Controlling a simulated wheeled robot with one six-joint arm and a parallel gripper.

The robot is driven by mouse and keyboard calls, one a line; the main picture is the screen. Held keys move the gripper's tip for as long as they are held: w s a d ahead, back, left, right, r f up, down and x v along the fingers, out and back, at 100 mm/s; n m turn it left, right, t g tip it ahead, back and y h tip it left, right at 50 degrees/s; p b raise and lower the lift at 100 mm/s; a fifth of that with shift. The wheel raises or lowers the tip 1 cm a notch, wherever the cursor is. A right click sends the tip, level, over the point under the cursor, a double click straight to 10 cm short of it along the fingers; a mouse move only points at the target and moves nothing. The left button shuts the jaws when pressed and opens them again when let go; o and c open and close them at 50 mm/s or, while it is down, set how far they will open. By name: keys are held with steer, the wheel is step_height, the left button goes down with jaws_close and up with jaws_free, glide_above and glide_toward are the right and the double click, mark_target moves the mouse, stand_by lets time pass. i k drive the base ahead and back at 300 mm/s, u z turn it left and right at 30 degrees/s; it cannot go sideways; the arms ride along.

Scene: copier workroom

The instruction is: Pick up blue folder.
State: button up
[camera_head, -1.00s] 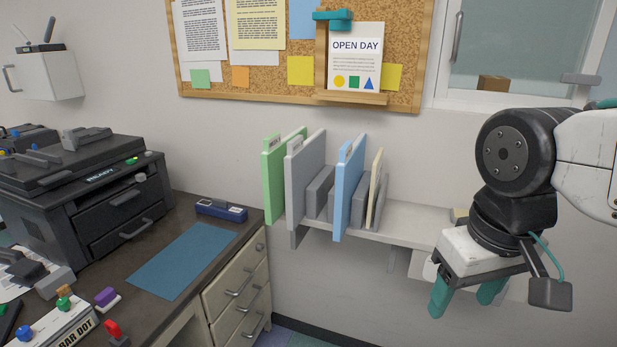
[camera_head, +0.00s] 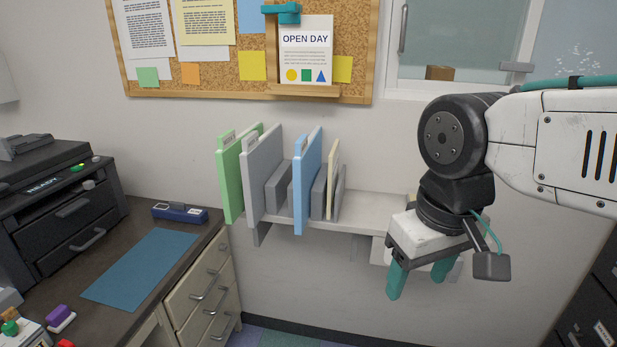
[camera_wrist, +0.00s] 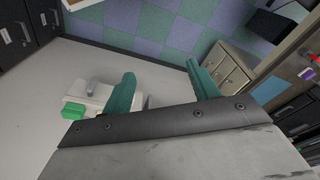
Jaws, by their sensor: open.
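The blue folder (camera_head: 307,180) stands upright in the rack on the wall shelf (camera_head: 368,214), between a grey divider and a cream folder (camera_head: 333,178). My gripper (camera_head: 420,282) is to the right of the blue folder and lower, near the shelf's right end, with its teal fingers pointing down. The fingers are apart with nothing between them. The blue folder cannot be made out in the wrist view.
A green folder (camera_head: 232,178) and a grey folder (camera_head: 262,178) stand left of the blue one. A desk with a blue mat (camera_head: 140,268), a stapler-like item (camera_head: 180,213) and a dark copier (camera_head: 62,205) is at left. A corkboard hangs above.

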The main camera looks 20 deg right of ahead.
mark_target(307, 162)
steer(key=z, duration=0.6)
steer(key=i, duration=0.95)
steer(key=u, duration=0.15)
